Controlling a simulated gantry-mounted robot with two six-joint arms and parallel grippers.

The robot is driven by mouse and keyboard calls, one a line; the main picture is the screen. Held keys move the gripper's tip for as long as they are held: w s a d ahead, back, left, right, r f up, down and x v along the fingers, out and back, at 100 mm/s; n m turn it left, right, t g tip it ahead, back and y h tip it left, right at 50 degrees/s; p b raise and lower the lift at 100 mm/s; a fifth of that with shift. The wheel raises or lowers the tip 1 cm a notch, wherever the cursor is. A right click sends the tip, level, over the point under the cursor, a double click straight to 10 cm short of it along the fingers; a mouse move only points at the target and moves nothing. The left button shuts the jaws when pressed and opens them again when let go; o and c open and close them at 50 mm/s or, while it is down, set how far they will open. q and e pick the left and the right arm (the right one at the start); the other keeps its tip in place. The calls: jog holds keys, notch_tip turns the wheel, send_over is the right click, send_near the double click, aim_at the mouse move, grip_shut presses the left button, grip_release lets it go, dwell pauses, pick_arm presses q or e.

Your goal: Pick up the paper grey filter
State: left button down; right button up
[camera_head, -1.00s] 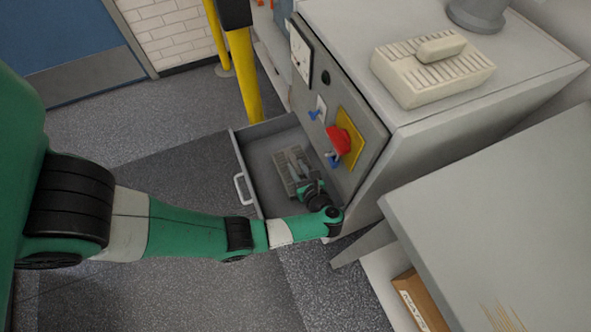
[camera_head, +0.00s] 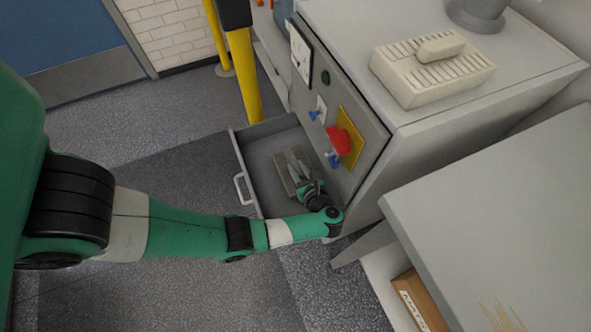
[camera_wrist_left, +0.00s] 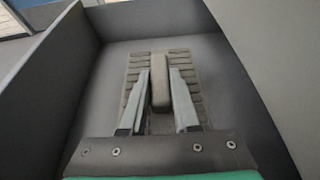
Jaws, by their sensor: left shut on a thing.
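The grey filter (camera_wrist_left: 131,90) is a flat ribbed block with a raised bar-shaped handle along its middle. It lies in the open drawer (camera_head: 262,168), flat on the drawer floor as far as I can see. In the left wrist view, my left gripper (camera_wrist_left: 160,85) has one finger on each side of the handle and is shut on it. In the head view, my left gripper (camera_head: 296,172) reaches down into the drawer and partly hides the filter (camera_head: 281,172). My right gripper is in neither view.
The cabinet front above the drawer carries a red knob (camera_head: 338,141) on a yellow plate and blue switches. A similar pale ribbed block (camera_head: 432,68) sits on the cabinet top (camera_head: 345,20). A grey table (camera_head: 500,210) stands at the right, with a cardboard box (camera_head: 420,300) below it.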

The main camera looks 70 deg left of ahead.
aim_at(295, 162)
pick_arm(q)
jog(key=shift+r, duration=0.1)
dwell(0.5)
jog(key=shift+r, duration=0.2)
jog(key=r+p, duration=0.3)
jog(key=r, duration=0.1)
jog(key=shift+s+r+p, duration=0.1)
jog(key=shift+s+p, duration=0.25)
jog(key=s+d+r+p, duration=0.1)
jog(key=s+r+p, duration=0.7)
jog(key=s, duration=0.5)
jog(key=shift+s+p, duration=0.15)
jog(key=shift+p, duration=0.25)
jog(key=shift+r, duration=0.1)
